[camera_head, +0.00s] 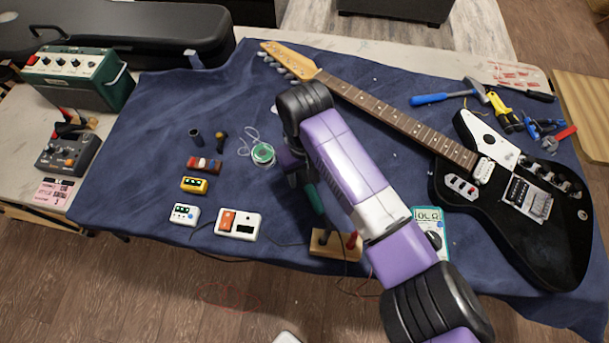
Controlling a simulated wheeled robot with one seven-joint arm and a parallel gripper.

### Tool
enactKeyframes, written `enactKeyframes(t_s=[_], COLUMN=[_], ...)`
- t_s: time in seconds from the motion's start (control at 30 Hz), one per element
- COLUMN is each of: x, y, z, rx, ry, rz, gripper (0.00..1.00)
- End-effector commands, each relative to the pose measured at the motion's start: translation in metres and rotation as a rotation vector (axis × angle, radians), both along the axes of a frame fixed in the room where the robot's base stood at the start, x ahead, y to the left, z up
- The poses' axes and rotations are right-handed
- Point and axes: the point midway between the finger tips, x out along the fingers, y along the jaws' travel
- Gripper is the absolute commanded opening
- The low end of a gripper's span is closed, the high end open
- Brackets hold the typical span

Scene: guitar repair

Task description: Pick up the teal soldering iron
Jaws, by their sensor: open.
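A teal handle (313,199), which looks like the soldering iron, shows just left of my purple arm, above a small wooden stand (325,250) at the mat's front edge. The arm hides part of it, so I cannot tell how it sits relative to the stand. My gripper (297,172) points down at the handle's upper end, below the arm's dark wrist joint. It is open. Its fingertips are mostly hidden by the arm, and I cannot tell whether they touch the handle.
A blue cloth (140,165) covers the table. A black guitar (510,210) lies across the right, with tools (520,110) above it. A multimeter (430,225) is right of my arm. Small pedals (238,223), a green solder spool (263,154) and a green amplifier (80,75) are left.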

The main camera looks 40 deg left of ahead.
Motion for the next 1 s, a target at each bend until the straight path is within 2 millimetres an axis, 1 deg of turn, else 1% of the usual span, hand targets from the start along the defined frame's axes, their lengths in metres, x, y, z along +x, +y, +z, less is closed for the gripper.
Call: enactKeyframes(t_s=[0.1,0.17,0.2,0.33,0.37,1.0], x=[-0.0001,-0.0001,-0.0001,-0.0001,-0.0001,0.0], y=[0.0,0.0,0.0,0.0,0.0,0.0003], z=[0.0001,0.0002,0.0002,0.0003,0.0003,0.0025], rx=[0.0,0.0,0.0,0.0,0.0,0.001], ry=[0.0,0.0,0.0,0.0,0.0,0.0], rz=[0.0,0.0,0.0,0.0,0.0,0.0], gripper=[0.47,0.35,0.27,0.01,0.0,0.0])
